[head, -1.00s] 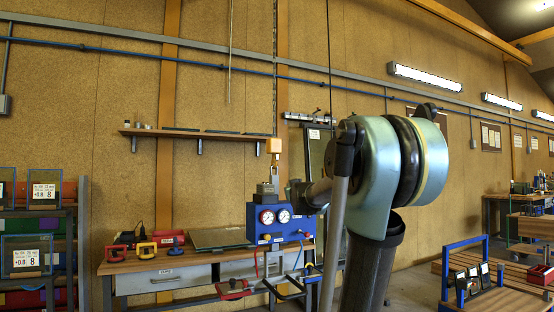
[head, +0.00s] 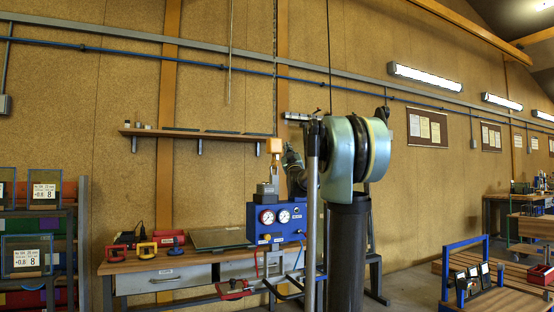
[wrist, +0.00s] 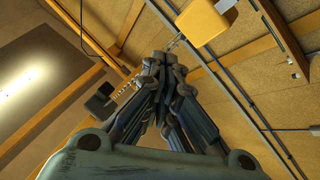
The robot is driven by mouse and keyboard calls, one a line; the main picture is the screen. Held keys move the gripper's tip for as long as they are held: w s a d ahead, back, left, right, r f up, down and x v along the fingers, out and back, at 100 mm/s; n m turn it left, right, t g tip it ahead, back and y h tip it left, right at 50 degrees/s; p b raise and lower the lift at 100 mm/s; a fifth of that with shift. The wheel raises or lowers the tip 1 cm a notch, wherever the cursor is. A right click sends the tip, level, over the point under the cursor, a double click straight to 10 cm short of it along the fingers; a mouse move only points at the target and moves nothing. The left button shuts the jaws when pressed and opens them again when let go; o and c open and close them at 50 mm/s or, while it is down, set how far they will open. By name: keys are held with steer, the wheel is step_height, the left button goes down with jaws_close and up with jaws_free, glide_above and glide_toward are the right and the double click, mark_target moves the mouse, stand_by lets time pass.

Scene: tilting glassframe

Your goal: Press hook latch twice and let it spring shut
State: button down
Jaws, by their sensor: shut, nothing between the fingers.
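An orange-yellow hook block (head: 273,146) hangs above the blue gauge box in the head view. A small metal hook (head: 274,167) shows below it; its latch is too small to make out. In the wrist view the yellow block (wrist: 203,22) is at the top, just beyond my fingertips, with a thin metal part between them. My gripper (wrist: 162,58) is shut and empty, fingers together. In the head view my gripper (head: 289,153) is just right of the hook block. I cannot tell whether it touches the hook or latch.
The blue gauge box (head: 280,223) with a grey weight (head: 265,189) on top stands under the hook on a workbench (head: 155,267). Clamps and a red case (head: 170,238) lie on the bench. A wall shelf (head: 195,134) is to the left.

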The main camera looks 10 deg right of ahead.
steer(key=shift+w+a+f, duration=0.15)
steer(key=shift+w+a, duration=0.3)
steer(key=shift+w, duration=0.9)
steer(key=shift+w+a+f, duration=0.2)
steer(key=shift+w+a, duration=0.25)
steer(key=shift+w, duration=0.95)
steer(key=shift+w+a+f, duration=0.15)
steer(key=shift+w+a, duration=0.3)
steer(key=shift+w, duration=0.9)
steer(key=shift+w+a, duration=0.2)
steer(key=shift+w, duration=0.45)
steer(key=shift+s, duration=0.15)
steer(key=shift+s+d, duration=0.2)
steer(key=shift+s, duration=0.35)
steer(key=shift+s+r, duration=0.1)
steer(key=shift+s+d+r, duration=0.1)
steer(key=shift+s+d, duration=0.15)
steer(key=shift+s, duration=0.5)
steer(key=shift+s+d+r, duration=0.1)
steer(key=shift+s+d, duration=0.2)
steer(key=shift+s, duration=0.45)
steer(key=shift+s+d+r, duration=0.1)
steer(key=shift+s+d, duration=0.15)
steer(key=shift+s, duration=0.5)
steer(key=shift+s+d+r, duration=0.1)
steer(key=shift+s+d, duration=0.2)
steer(key=shift+s, duration=0.6)
steer(key=shift+s+d, duration=0.3)
steer(key=shift+s, duration=0.6)
